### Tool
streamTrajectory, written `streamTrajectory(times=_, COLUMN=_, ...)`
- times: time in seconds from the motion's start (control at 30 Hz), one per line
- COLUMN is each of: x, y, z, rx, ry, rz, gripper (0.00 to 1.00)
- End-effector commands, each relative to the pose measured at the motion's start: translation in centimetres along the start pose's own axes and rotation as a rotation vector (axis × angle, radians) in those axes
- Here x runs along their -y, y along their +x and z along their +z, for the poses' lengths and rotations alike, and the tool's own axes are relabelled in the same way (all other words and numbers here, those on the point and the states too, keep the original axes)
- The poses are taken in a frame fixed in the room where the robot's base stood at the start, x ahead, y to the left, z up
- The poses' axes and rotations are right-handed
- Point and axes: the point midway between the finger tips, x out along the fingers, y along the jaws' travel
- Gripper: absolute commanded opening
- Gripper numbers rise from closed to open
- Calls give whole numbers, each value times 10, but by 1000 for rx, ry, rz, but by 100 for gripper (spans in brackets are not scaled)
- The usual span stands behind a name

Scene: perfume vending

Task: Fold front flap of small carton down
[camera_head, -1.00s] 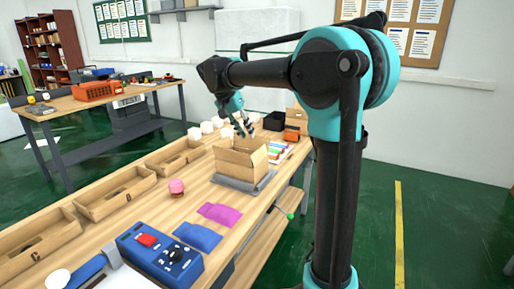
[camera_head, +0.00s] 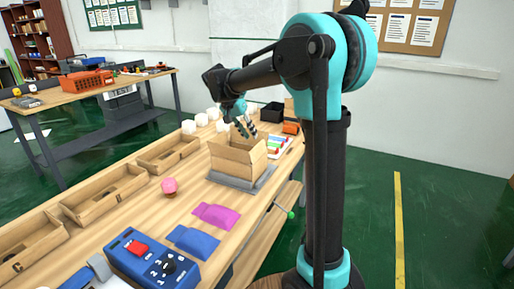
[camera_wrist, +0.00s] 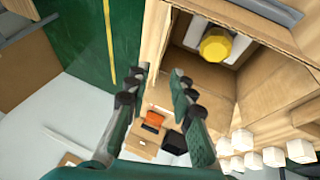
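The small carton (camera_head: 232,163) is open-topped brown cardboard and stands upright on a grey plate (camera_head: 262,181) on the wooden bench. In the head view some flaps stand up around its opening. In the wrist view the open carton (camera_wrist: 277,87) holds something with a round yellow top (camera_wrist: 216,45), and a flap (camera_wrist: 205,74) extends near my right-hand finger. My gripper (camera_head: 247,134) is over the carton's far side in the head view. In the wrist view its fingers (camera_wrist: 159,73) are apart with nothing between them. I cannot tell whether a finger touches the flap.
Several white cubes (camera_head: 201,120), a black bin (camera_head: 271,112) and an orange item (camera_head: 291,128) lie beyond the carton. Wooden trays (camera_head: 168,152) line the left. A pink object (camera_head: 169,186), pink and blue sheets (camera_head: 216,215), and a blue control box (camera_head: 151,260) lie nearer.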

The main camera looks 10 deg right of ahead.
Motion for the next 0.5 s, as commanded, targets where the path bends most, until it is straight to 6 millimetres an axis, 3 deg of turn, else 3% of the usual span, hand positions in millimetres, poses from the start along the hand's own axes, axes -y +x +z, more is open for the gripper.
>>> streamTrajectory(times=0.2, x=0, y=43, z=0, rx=0, ry=1, rz=0, gripper=23)
streamTrajectory(times=0.5, x=0, y=77, z=0, rx=0, ry=1, rz=0, gripper=23)
